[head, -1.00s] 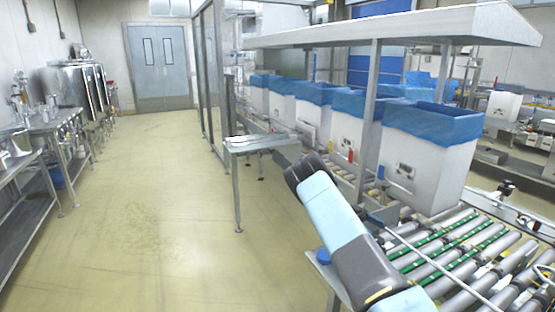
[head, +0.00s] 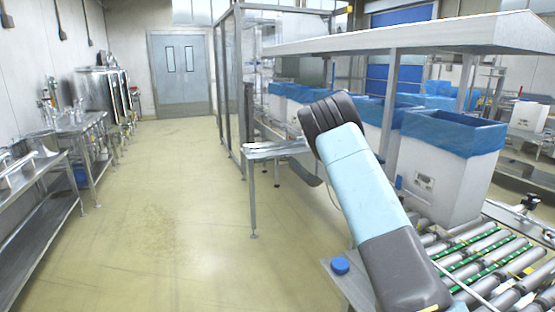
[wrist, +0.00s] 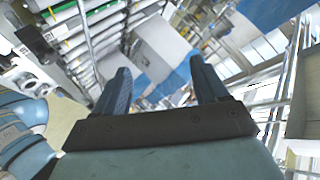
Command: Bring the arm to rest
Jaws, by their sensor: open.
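My gripper (wrist: 160,88) shows in the wrist view with its two dark blue fingers spread apart. It is open, and nothing is between the fingers. In the head view my light blue and dark grey arm rises from the bottom right in front of the boxes. The gripper itself cannot be made out in the head view. Beyond the fingers the wrist view shows a tilted scene with a white box and blue liner.
White boxes with blue liners (head: 450,165) stand in a row on the roller conveyor (head: 490,260) at right, under a long shelf (head: 420,35). A small metal table (head: 276,149) stands left of the arm. Steel benches (head: 50,185) line the left wall. The floor (head: 160,210) between is clear.

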